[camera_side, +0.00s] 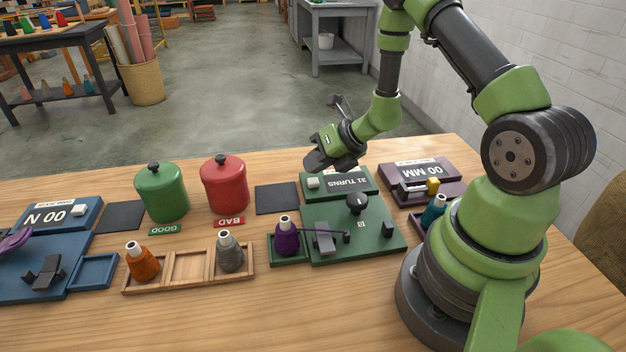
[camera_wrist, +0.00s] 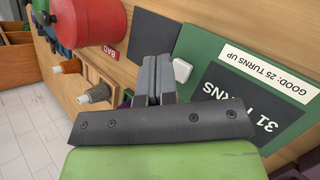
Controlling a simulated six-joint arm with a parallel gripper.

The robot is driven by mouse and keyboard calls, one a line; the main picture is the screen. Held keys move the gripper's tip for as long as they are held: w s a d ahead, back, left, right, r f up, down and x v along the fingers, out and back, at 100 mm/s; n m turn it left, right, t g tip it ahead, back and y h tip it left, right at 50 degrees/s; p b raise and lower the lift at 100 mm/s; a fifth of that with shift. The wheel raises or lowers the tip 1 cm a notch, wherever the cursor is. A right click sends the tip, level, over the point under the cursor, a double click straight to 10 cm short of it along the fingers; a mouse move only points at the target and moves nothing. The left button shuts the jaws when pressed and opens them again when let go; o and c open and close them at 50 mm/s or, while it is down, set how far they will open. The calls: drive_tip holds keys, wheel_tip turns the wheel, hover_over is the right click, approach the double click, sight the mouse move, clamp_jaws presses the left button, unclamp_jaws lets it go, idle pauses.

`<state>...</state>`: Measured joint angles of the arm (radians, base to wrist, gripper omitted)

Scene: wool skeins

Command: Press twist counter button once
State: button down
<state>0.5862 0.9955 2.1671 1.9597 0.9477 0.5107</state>
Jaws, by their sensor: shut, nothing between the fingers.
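The twist counter (camera_side: 350,182) is a green box with a dark display reading "31 TURNS". It also shows at the right of the wrist view (camera_wrist: 213,50), with a label reading "GOOD: 25 TURNS UP". Its white square button (camera_side: 313,183) is beside the display and shows in the wrist view (camera_wrist: 182,70) just right of the fingers. My gripper (camera_side: 316,164) is shut and empty, tilted down above the counter near the button. In the wrist view the closed fingertips (camera_wrist: 157,60) appear left of the button. I see no contact, but the exact gap is unclear.
A green twist tester (camera_side: 380,245) with a black knob and a purple skein (camera_side: 287,238) stands in front. Red (camera_side: 224,186) and green (camera_side: 161,194) lidded pots and a dark pad (camera_side: 276,198) are left. A purple "00 MM" gauge (camera_side: 420,172) is right.

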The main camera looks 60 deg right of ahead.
sight(315, 179)
idle(0.6)
drive_tip(key=shift+f, duration=0.4)
drive_tip(key=shift+f, duration=0.45)
idle(0.5)
idle(0.3)
drive_tip(key=shift+r, duration=0.9)
drive_tip(key=shift+r, duration=2.5)
